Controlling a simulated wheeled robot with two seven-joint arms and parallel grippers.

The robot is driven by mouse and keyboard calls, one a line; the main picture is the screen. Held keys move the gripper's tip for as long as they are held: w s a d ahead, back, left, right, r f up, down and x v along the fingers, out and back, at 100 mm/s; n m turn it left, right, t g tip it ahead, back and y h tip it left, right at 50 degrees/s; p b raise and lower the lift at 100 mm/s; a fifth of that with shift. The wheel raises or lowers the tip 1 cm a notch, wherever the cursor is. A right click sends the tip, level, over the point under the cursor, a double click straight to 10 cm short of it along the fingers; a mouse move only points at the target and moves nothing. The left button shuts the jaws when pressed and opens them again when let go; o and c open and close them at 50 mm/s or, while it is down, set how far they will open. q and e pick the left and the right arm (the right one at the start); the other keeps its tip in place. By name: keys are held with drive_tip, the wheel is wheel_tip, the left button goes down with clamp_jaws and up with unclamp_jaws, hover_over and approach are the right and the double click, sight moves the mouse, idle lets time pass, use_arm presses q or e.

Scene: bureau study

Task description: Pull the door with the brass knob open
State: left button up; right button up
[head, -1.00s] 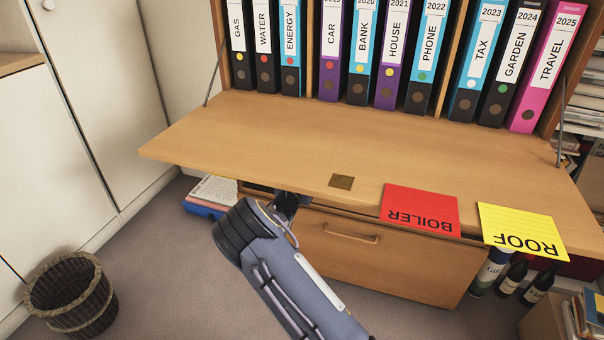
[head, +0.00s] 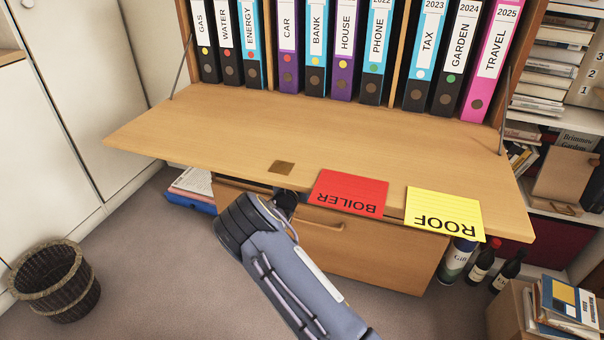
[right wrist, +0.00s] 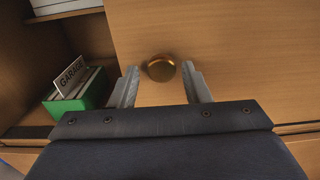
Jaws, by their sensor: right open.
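The brass knob (right wrist: 161,69) sits on a plain wooden door (right wrist: 245,55) in the right wrist view. My right gripper (right wrist: 160,77) is open, with one finger on each side of the knob; I cannot tell whether either finger touches it. To the left of the door's edge is an open compartment. In the head view my right arm reaches in from the bottom, and its gripper end (head: 287,201) is mostly hidden under the lowered desk flap (head: 220,125). The flap also hides the knob there. My left gripper is not in view.
A green box (right wrist: 80,98) with a GARAGE card stands in the compartment. A red BOILER card (head: 347,193) and a yellow ROOF card (head: 444,213) overhang the flap's front edge. A drawer front (head: 350,254) lies below. A wicker basket (head: 55,283) stands left on open floor.

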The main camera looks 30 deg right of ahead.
drive_tip(key=shift+o, duration=0.4)
drive_tip(key=shift+r, duration=0.1)
drive_tip(key=p+v, duration=0.2)
drive_tip(key=v, duration=0.5)
drive_tip(key=shift+s+a, duration=0.25)
drive_tip(key=shift+a, duration=0.05)
